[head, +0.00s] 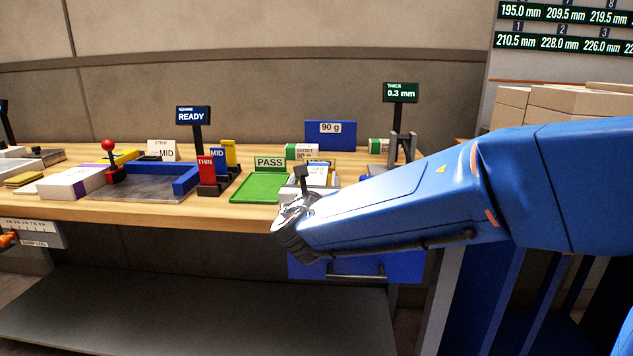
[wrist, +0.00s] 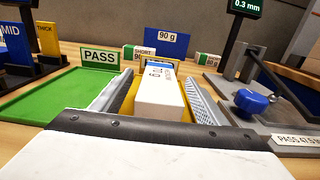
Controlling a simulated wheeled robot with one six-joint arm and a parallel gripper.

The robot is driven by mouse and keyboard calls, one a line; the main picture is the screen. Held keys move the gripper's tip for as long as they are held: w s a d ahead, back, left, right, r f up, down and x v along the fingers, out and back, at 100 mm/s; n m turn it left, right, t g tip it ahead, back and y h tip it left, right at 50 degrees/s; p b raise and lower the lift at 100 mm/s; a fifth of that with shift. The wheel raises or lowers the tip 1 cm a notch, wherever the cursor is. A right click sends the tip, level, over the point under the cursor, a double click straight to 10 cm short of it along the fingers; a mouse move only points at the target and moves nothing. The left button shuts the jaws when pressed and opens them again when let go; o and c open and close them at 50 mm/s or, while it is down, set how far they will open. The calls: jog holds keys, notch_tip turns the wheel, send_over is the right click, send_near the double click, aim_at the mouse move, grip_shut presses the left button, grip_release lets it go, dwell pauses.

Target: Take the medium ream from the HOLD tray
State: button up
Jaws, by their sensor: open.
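In the head view, my arm hides most of the tray and ream.
The green PASS tray (head: 262,188) is just left. THIN, MID and THICK blocks (head: 207,172) stand further left. A grey gauge with a blue knob (wrist: 252,102) stands close on the right. A blue 90 g bin (head: 330,136) and small SHORT boxes (head: 302,151) are behind.

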aim_at(316, 172)
jog(key=w, duration=0.4)
jog(key=shift+w+d, duration=0.1)
jog(key=shift+w, duration=0.2)
jog(key=shift+c, duration=0.7)
